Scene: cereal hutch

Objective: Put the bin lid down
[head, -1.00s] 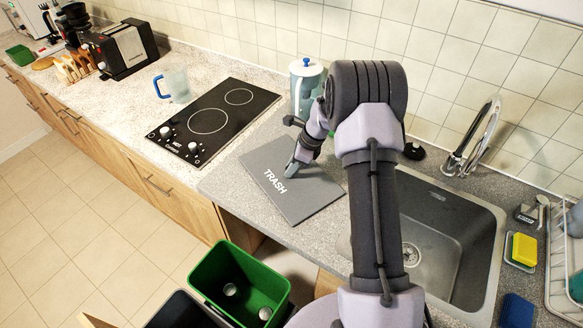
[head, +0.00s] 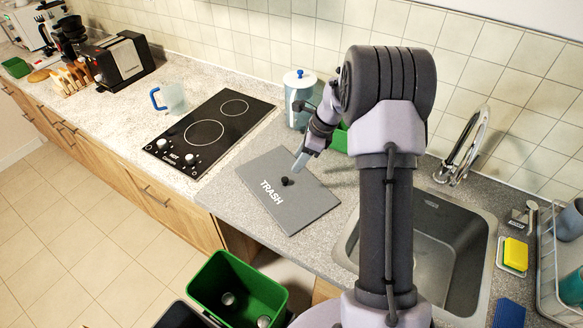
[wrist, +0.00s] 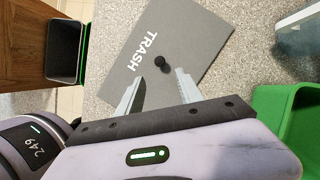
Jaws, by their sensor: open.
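The bin lid (head: 292,208) is a flat grey square marked TRASH with a small black knob (head: 287,181). It lies flat on the grey countertop between the cooktop and the sink, near the front edge. In the wrist view the lid (wrist: 190,30) lies beyond the fingertips, with its knob (wrist: 161,62) clear of them. My gripper (head: 299,165) is open and empty, just behind and above the knob. Its two fingers also show apart in the wrist view (wrist: 158,85). The green bin (head: 238,290) stands open below the counter, with a few round objects inside.
A black cooktop (head: 208,131) is left of the lid and a sink (head: 450,245) is to the right. A white canister (head: 298,98) with a blue knob stands behind. A green container (wrist: 285,125) is near my gripper. A dark bin (head: 178,316) stands beside the green one.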

